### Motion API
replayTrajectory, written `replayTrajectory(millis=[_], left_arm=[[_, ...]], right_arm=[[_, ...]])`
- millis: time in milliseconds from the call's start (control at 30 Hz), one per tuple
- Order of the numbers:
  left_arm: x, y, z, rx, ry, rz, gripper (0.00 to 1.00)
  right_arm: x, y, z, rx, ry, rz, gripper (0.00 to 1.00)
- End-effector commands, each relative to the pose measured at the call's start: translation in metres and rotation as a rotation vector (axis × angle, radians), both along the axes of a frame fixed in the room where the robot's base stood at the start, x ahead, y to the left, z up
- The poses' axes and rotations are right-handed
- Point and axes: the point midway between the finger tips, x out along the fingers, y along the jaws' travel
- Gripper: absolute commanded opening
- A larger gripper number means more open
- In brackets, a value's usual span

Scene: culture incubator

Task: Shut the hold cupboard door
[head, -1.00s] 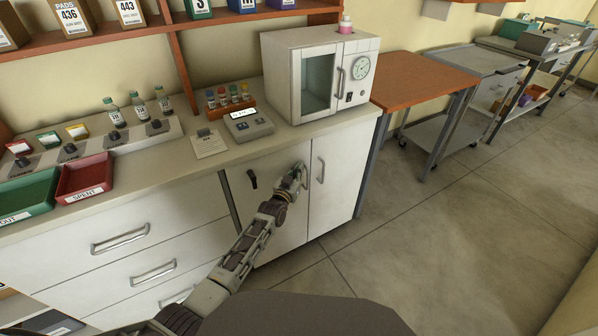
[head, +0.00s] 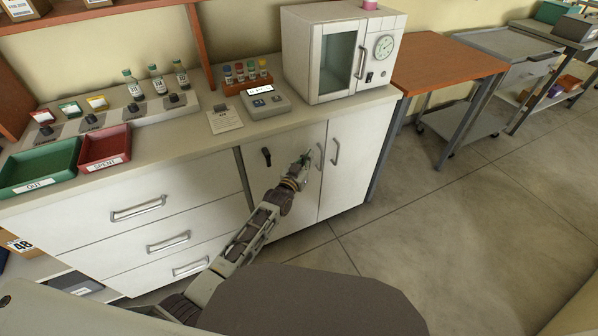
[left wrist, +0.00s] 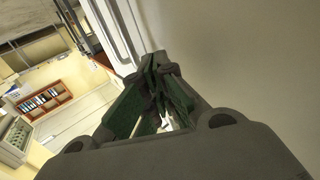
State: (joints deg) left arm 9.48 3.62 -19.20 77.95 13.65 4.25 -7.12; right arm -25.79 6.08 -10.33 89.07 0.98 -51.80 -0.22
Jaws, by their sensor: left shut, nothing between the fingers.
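The pale cupboard under the counter has a left door (head: 282,205) and a right door (head: 345,185). Both look flush with the front in the head view. The left door has a bar handle (head: 320,157) at its right edge and a black lever (head: 267,156) at its upper left. The right door has its own bar handle (head: 335,152). My left gripper (head: 306,157) is shut and empty, just left of the left door's handle. In the left wrist view its green-padded fingertips (left wrist: 158,66) are together beside a pale panel (left wrist: 245,60); contact is unclear. My right gripper is out of view.
A white incubator (head: 340,50) stands on the counter above the cupboard. Drawers (head: 135,205) are to the left, with green (head: 40,168) and red (head: 105,147) trays above. An orange-topped table (head: 450,62) is to the right. Floor in front right is clear.

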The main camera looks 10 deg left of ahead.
Motion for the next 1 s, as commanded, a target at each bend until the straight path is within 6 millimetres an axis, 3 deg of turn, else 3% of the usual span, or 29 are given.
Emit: replayTrajectory(millis=[700,1000], left_arm=[[-0.061,0.019,-0.001,0.0,0.001,0.0,0.0],[-0.072,0.022,0.0,0.001,0.001,0.0,0.0]], right_arm=[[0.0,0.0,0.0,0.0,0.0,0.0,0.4],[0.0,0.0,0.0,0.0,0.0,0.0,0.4]])
